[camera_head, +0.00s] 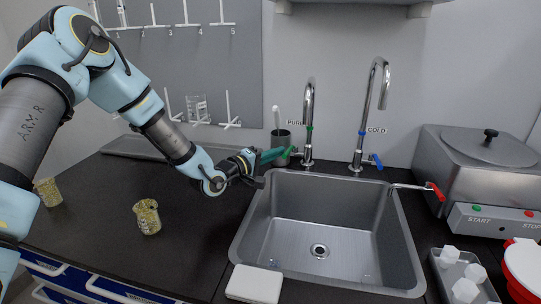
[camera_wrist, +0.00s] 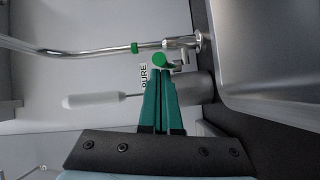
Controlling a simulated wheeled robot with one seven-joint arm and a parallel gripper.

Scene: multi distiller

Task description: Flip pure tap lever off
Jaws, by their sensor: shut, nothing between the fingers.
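The PURE tap (camera_head: 309,105) is a chrome gooseneck with a green band, standing behind the sink's left part. It also shows lying sideways in the wrist view (camera_wrist: 100,50). Its green-tipped lever (camera_wrist: 160,60) is just beyond my fingertips in the wrist view; I cannot tell whether they touch. In the head view the lever is partly hidden by my gripper. My gripper (camera_head: 281,152) has teal fingers, shut and empty, pointing right towards the tap's base. The fingers also show in the wrist view (camera_wrist: 161,80).
The COLD tap (camera_head: 377,95) with a blue lever (camera_head: 376,161) stands to the right. A grey cup (camera_head: 281,139) holding a white-handled brush is close behind my gripper. The sink (camera_head: 276,235) is empty. A still (camera_head: 470,165) with a red-handled tap stands right; a beaker (camera_head: 147,216) stands left.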

